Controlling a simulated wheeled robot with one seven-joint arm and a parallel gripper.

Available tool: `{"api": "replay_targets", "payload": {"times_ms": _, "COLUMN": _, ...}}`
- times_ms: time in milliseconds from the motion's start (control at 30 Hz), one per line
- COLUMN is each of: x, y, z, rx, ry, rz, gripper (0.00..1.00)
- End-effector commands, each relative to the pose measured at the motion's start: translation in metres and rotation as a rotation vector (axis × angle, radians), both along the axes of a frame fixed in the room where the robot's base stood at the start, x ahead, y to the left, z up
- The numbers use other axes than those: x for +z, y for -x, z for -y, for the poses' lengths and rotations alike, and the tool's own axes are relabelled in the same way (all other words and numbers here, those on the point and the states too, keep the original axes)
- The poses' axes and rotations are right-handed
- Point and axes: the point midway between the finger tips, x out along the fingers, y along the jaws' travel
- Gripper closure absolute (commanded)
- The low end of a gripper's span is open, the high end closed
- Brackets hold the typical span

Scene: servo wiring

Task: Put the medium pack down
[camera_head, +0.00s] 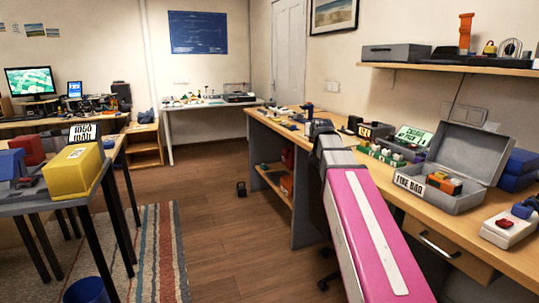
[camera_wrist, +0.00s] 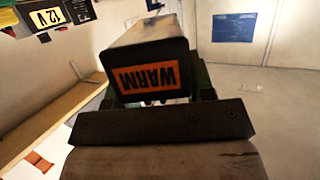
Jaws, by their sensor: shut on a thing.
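My gripper (camera_wrist: 158,100) is shut on a dark, boxy pack with an orange label reading WARM (camera_wrist: 148,55), upside down in the wrist view. The pack's end faces the wrist camera, and the fingertips are mostly hidden behind it. In the head view my gripper (camera_head: 329,142) is at the end of my pink arm, in front of the long wooden bench (camera_head: 290,122). The held pack is small and dark there, and its contact with anything is unclear. No label naming a medium pack is readable.
A 12 V label (camera_wrist: 46,18) shows at the wrist view's upper left. On the bench, a green sign (camera_head: 413,136) stands behind a charger area, left of an open grey FIRE BAG box (camera_head: 440,195). A white device (camera_head: 507,228) stands at right.

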Motion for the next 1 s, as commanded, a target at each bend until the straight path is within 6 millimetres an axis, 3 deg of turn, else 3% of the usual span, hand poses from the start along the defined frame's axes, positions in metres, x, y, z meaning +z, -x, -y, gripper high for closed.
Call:
{"api": "replay_targets", "payload": {"times_ms": 233, "x": 0.003, "y": 0.003, "z": 0.0, "rx": 0.014, "ry": 0.0, "rz": 0.001, "gripper": 0.9}}
{"api": "replay_targets", "payload": {"times_ms": 467, "x": -0.01, "y": -0.014, "z": 0.002, "rx": -0.058, "ry": 0.003, "rz": -0.001, "gripper": 0.9}}
{"api": "replay_targets", "payload": {"times_ms": 767, "x": -0.025, "y": -0.038, "z": 0.014, "rx": -0.258, "ry": 0.004, "rz": 0.0, "gripper": 0.9}}
{"api": "replay_targets", "payload": {"times_ms": 1000, "x": -0.026, "y": -0.059, "z": 0.032, "rx": -0.522, "ry": 0.004, "rz": 0.0, "gripper": 0.9}}
